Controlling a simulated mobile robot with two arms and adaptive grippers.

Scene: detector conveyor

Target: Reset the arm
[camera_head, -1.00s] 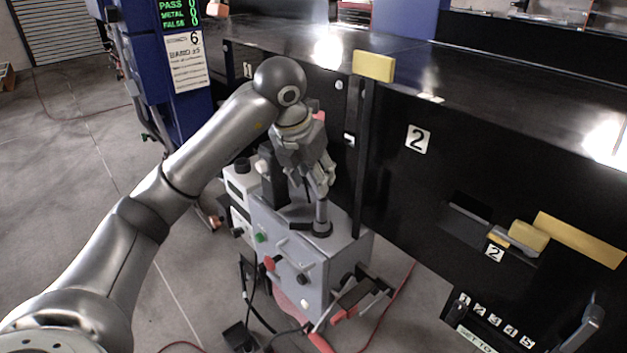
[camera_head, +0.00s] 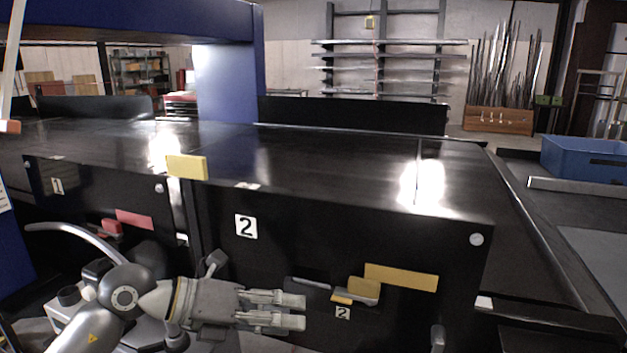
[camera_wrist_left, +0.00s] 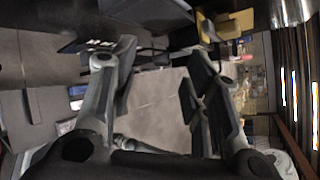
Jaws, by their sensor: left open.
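My left gripper (camera_head: 304,310) is in the lower part of the head view, in front of the black conveyor side. It points to the right and its two fingers are apart, with nothing between them. In the left wrist view the open fingers (camera_wrist_left: 158,88) frame bare grey floor. The left arm comes in from the lower left and is bent at the wrist. My right gripper is in neither view.
A yellow handle (camera_head: 364,291) sits on the panel marked 2, close to my left gripper. A blue bin (camera_head: 585,160) stands at the right. The grey machine (camera_head: 67,318) is partly hidden by my arm.

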